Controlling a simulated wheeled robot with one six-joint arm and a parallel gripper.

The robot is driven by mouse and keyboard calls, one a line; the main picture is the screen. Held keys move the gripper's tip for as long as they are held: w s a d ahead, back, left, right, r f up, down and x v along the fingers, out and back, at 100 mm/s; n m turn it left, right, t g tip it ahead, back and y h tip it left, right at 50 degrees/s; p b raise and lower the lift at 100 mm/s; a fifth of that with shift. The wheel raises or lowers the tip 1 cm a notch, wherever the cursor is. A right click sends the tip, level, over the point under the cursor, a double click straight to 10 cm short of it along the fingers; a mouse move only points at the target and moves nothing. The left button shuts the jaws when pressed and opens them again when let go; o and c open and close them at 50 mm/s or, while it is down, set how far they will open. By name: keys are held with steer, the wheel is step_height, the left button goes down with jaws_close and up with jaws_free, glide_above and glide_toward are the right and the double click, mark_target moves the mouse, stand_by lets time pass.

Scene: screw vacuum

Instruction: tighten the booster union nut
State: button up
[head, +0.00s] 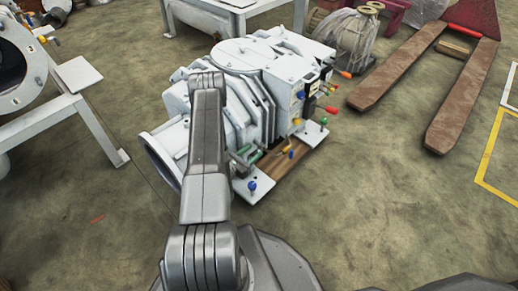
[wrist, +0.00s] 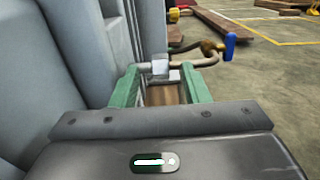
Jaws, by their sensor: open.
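In the wrist view a small light-grey block-shaped fitting (wrist: 160,66), which looks like the union nut, sits on a thin pale pipe (wrist: 195,64). My gripper (wrist: 160,72) has its two green fingers apart, one on each side of the fitting. I cannot tell whether either finger touches it. In the head view my gripper (head: 247,157) is low at the front right side of the big white pump (head: 225,100). The nut is too small to make out there, and my arm covers part of the pump.
A blue-handled valve (wrist: 230,46) with a brass body stands just right of the fitting. The pump's grey wall (wrist: 65,60) rises close on the left. Coloured knobs and a wooden plank (head: 290,165) lie beside the gripper. A brown pallet jack (head: 410,70) is farther right; the floor between is open.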

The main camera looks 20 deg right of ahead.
mark_target(260, 146)
steer(key=shift+b+x, duration=0.45)
steer(key=shift+x, duration=1.75)
